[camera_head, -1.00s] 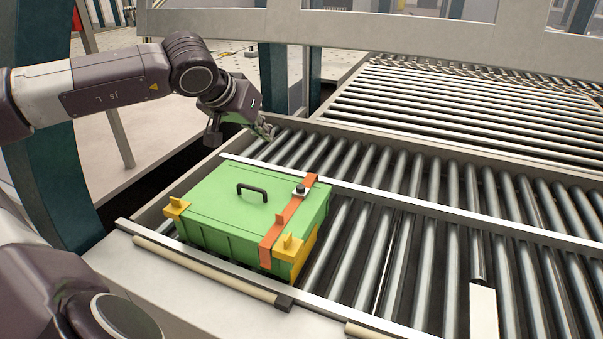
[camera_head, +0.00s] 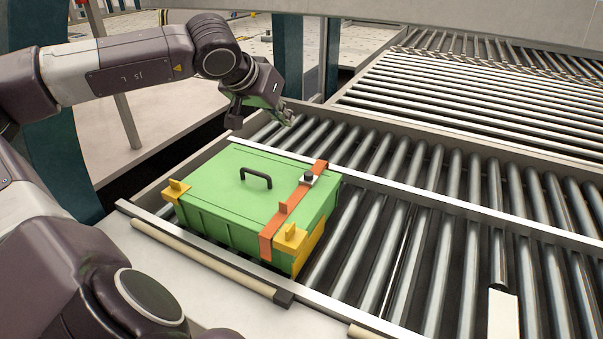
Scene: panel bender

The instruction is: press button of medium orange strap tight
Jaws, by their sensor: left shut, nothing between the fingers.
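A green box (camera_head: 225,190) with a black lid handle (camera_head: 256,177) and yellow corner pieces (camera_head: 291,238) sits on the roller conveyor. An orange strap (camera_head: 296,200) runs across the right end of its lid. A small dark button on a grey fitting (camera_head: 307,178) sits on the strap near the far edge of the lid. My left gripper (camera_head: 288,117) is shut and empty. It hangs above the rollers beyond the box, apart from the button and strap. My right gripper is not in view.
Metal rollers (camera_head: 440,240) spread to the right of the box, divided by a pale rail (camera_head: 400,191). A metal frame beam (camera_head: 430,35) crosses the back. A white plate (camera_head: 503,313) lies at lower right. The space above the lid is clear.

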